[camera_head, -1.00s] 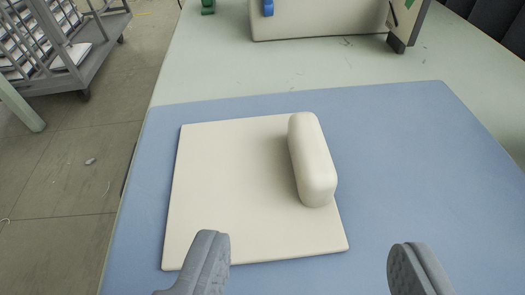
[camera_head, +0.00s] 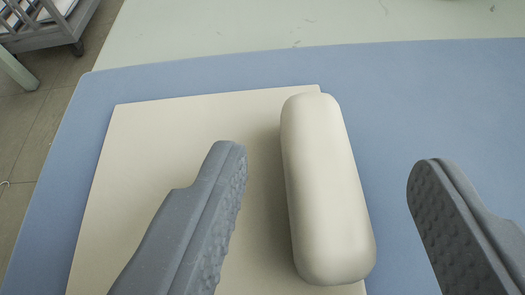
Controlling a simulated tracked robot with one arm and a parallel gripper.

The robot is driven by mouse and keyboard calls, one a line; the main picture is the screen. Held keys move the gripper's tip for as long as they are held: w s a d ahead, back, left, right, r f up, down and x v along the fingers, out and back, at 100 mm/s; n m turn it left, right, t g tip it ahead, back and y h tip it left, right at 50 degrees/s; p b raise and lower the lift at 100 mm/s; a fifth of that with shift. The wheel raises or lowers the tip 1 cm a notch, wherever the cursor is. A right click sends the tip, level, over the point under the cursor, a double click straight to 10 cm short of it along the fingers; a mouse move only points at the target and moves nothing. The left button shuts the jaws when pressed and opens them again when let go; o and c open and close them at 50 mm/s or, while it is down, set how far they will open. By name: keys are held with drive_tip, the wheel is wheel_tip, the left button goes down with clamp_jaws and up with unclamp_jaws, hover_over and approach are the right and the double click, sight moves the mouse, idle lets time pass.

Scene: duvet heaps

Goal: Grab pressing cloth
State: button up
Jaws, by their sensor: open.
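A cream, rounded, roll-shaped piece (camera_head: 326,190) lies on the right edge of a flat cream square (camera_head: 180,150). I cannot tell from looks alone which of the two is the pressing cloth. My gripper (camera_head: 328,157) is open, with one grey textured finger on each side of the roll. The left finger is over the square and the right finger is over the blue mat. Both fingers are apart from the roll, with a wider gap on the right.
A blue mat (camera_head: 430,90) lies under the square on a pale green table (camera_head: 230,25). The mat is clear to the right. The floor (camera_head: 50,120) and a grey rack (camera_head: 45,35) show beyond the table's left edge.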

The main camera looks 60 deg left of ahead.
clamp_jaws()
drive_tip(key=shift+r, duration=0.2)
